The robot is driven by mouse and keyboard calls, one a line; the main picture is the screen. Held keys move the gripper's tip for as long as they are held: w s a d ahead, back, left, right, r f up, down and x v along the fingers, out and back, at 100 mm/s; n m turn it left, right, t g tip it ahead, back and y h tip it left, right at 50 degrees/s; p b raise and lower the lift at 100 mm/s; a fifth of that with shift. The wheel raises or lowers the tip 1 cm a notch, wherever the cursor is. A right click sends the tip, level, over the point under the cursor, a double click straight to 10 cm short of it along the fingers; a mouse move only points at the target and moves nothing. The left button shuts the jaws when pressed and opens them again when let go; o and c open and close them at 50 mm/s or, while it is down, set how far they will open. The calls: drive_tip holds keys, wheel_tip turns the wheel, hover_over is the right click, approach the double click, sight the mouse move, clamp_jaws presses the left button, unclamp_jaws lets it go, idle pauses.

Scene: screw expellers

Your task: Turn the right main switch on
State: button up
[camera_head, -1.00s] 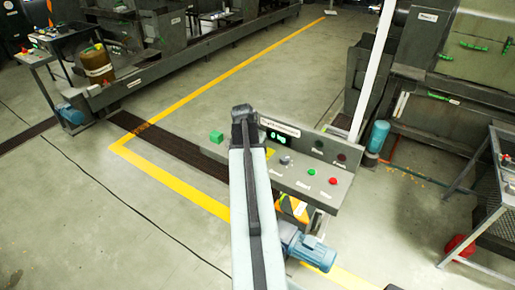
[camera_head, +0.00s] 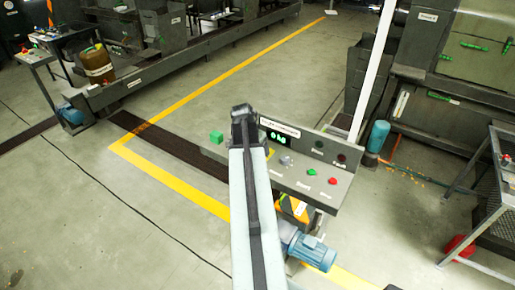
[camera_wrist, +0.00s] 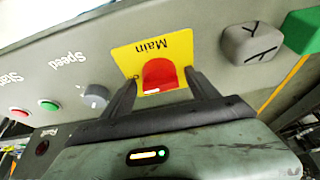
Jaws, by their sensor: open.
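The main switch (camera_wrist: 160,76) is a red knob on a yellow plate (camera_wrist: 128,58) marked "Main", upside down in the wrist view. My gripper (camera_wrist: 161,79) is open, with one dark finger on each side of the red knob. I cannot tell whether the fingers touch it. In the head view the grey control panel (camera_head: 338,196) stands at the middle right. My arm covers most of the switch there; only a bit of the yellow plate (camera_head: 271,153) shows.
The panel also has a speed knob (camera_head: 286,161), a green button (camera_head: 311,172) and a red button (camera_head: 333,181). A green block (camera_head: 216,137) sits at its left end. A blue motor (camera_head: 312,252) is below the panel. Open floor (camera_head: 130,210) lies to the left.

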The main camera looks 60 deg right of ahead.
drive_tip(key=p+v, duration=0.6)
drive_tip(key=v, duration=0.1)
drive_tip(key=shift+r, duration=0.25)
drive_tip(key=shift+a, duration=0.15)
